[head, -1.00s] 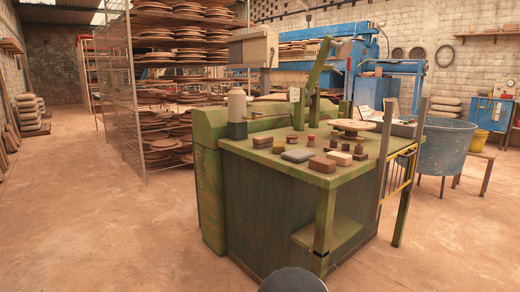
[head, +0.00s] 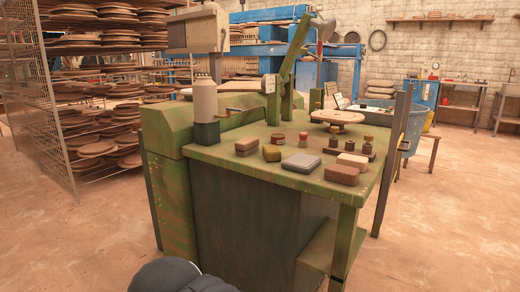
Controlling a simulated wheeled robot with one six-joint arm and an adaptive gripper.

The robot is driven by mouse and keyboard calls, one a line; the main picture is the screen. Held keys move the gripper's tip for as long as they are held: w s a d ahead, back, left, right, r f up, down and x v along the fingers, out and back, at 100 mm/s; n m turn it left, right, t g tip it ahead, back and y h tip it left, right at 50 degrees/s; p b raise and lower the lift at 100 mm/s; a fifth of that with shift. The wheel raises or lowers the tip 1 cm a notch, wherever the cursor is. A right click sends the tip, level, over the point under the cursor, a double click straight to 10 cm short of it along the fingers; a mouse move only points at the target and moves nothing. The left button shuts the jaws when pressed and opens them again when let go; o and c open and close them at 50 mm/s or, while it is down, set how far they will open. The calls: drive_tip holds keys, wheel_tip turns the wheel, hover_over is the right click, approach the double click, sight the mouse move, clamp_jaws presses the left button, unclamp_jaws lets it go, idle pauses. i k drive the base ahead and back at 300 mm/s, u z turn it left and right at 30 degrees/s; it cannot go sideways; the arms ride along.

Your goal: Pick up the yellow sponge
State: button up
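Several small blocks lie on the green workbench top (head: 240,168). A block with a brown top and a yellowish lower side (head: 247,147) lies near the left edge and looks most like the yellow sponge, though its colour is hard to tell. A small yellowish and red piece (head: 272,154) stands just right of it. A brown block (head: 342,174) and a paler pinkish block (head: 352,161) lie near the front right corner. My gripper is not in view; only a dark rounded part of my arm shows at the bottom edge.
A grey flat block (head: 301,164) lies mid-bench. A round wooden disc on a stand (head: 338,117) is behind it. A vertical post (head: 392,160) rises at the bench's right. Floor is open in front.

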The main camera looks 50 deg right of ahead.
sight(271, 154)
drive_tip(key=z, duration=0.75)
drive_tip(key=i, duration=1.15)
drive_tip(key=z, duration=0.95)
